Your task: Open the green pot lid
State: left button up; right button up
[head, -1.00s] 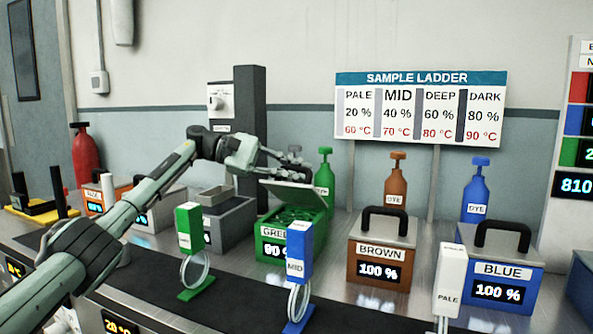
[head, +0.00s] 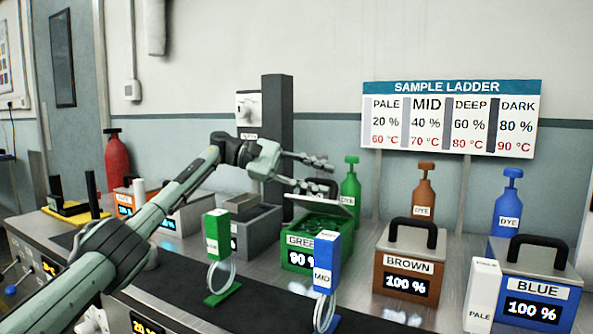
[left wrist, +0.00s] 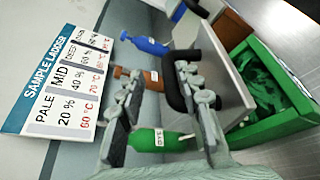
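The green pot (head: 298,257) stands on the bench, its lid (head: 330,206) raised and tilted, with green contents visible inside. In the left wrist view the pot (left wrist: 275,132) is at the right, and the grey lid (left wrist: 222,62) stands off its opening. The lid's black handle (left wrist: 178,92) shows between my left gripper's spread fingers (left wrist: 165,112). In the head view my left gripper (head: 316,174) is open just above the lid. Whether a finger touches the handle cannot be told. My right gripper is not in view.
The brown pot (head: 407,264) and blue pot (head: 535,290) stand lidded to the right. Dye bottles (head: 350,185) stand behind. A green sample stand (head: 217,235) and a blue one (head: 326,262) are in front. A grey post (head: 277,130) rises behind the arm.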

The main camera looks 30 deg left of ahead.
pick_arm(q)
jog(key=v, duration=1.1)
